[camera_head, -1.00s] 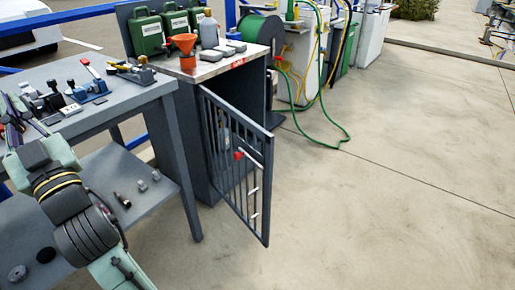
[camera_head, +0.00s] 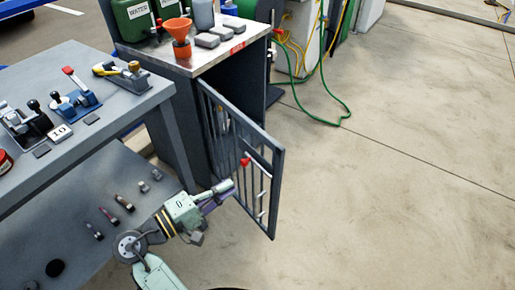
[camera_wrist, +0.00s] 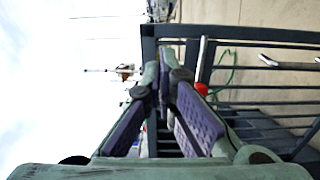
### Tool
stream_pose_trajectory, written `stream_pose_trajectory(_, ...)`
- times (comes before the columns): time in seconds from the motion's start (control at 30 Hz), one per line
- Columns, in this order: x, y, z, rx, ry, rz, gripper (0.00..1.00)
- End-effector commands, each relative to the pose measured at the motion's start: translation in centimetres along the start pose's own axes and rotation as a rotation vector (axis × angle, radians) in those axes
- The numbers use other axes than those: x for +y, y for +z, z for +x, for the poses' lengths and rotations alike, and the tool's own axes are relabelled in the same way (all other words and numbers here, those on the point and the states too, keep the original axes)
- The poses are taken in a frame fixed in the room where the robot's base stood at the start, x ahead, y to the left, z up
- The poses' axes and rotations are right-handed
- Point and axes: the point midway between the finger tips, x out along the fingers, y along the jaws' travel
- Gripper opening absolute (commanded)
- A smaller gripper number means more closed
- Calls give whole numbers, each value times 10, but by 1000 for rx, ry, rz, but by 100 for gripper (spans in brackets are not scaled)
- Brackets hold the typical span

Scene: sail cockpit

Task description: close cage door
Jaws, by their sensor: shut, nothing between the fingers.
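The barred grey cage door (camera_head: 262,190) stands swung out from the dark cabinet (camera_head: 180,125), hinged at its left edge, with the cabinet interior showing behind it. A red knob (camera_head: 245,161) and pale rods show on the door's bars. My gripper (camera_head: 228,188) is at the lower left side of the door, close to its bars; I cannot tell if it touches. In the wrist view the fingers (camera_wrist: 164,92) are together with nothing seen between them, and the door frame (camera_wrist: 230,32) and red knob (camera_wrist: 201,88) lie just beyond them, to the right.
A grey bench (camera_head: 105,95) with clamps and levers stands at the left, above a lower shelf (camera_head: 75,190) holding small parts. An orange funnel (camera_head: 179,35) and cans stand on the cabinet top. A green hose (camera_head: 335,112) lies behind. The floor at right is clear.

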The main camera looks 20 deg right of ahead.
Motion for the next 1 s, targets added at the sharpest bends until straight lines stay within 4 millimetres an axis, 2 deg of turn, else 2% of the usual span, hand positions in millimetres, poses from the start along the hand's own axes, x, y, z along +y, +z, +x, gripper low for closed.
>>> stream_pose_trajectory(0.17, 2, 2, 14, -7, 4, -4, 0)
stream_pose_trajectory(0.5, 3, 2, 84, -7, 5, -3, 0)
stream_pose_trajectory(0.7, 3, 2, 119, -5, 4, -2, 0)
stream_pose_trajectory(0.83, 2, 1, 132, -3, 4, -1, 0)
stream_pose_trajectory(1.0, 1, 1, 139, -2, 4, -1, 0)
